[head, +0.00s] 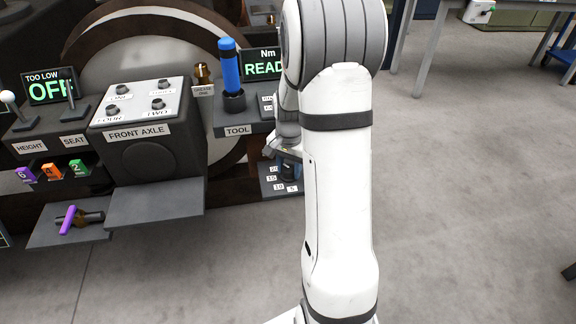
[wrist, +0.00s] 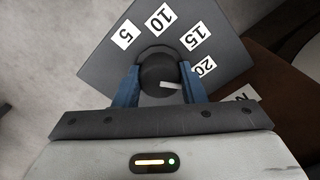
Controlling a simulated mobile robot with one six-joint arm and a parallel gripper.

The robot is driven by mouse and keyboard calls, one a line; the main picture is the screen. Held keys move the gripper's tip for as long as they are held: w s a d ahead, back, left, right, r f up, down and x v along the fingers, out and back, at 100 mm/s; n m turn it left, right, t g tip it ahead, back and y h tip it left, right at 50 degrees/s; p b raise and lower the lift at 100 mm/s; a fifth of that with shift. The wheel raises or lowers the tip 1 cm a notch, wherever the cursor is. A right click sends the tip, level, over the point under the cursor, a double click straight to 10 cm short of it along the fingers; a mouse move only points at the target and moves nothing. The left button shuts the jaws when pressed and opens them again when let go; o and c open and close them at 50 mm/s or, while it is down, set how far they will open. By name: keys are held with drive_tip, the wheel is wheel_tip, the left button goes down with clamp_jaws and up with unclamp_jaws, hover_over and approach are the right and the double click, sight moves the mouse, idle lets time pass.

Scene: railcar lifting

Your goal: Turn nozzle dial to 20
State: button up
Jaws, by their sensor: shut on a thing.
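The nozzle dial (wrist: 156,74) is a dark round knob on a grey panel (wrist: 100,72) with white labels 5, 10, 15 and 20 fanned around it. My gripper (wrist: 159,84) has its two blue fingers on either side of the dial, shut on it. The dial's white pointer mark (wrist: 170,85) points right, toward the side of the 20 label (wrist: 203,67) and slightly below it in the wrist view. In the head view the dial (head: 289,172) is partly hidden by my gripper, above the low label panel (head: 267,190).
A tool holder with a blue-handled tool (head: 230,66) stands above and left of the dial panel. The FRONT AXLE box (head: 150,150) and a shelf with a purple-handled part (head: 69,219) are further left. Open grey floor lies to the right.

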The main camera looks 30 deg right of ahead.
sight(289, 167)
drive_tip(key=o, duration=1)
wheel_tip(289, 167, up, 8)
drive_tip(key=p, duration=0.3)
drive_tip(key=s+a+r+n+t+p, duration=0.1)
drive_tip(key=s+a+r+n+p, duration=0.2)
drive_tip(key=r, duration=0.9)
drive_tip(key=s+a+r+n+p, duration=0.4)
drive_tip(key=s+a+r+p, duration=0.2)
drive_tip(key=s+r+p, duration=0.3)
drive_tip(key=s+a+r+n+t+p, duration=0.1)
drive_tip(key=s+a+r+n+p, duration=0.3)
drive_tip(key=r+p, duration=1)
drive_tip(key=s+a+r, duration=0.1)
drive_tip(key=s, duration=0.2)
drive_tip(key=shift+a+r+t, duration=0.15)
drive_tip(key=shift+r+t, duration=0.15)
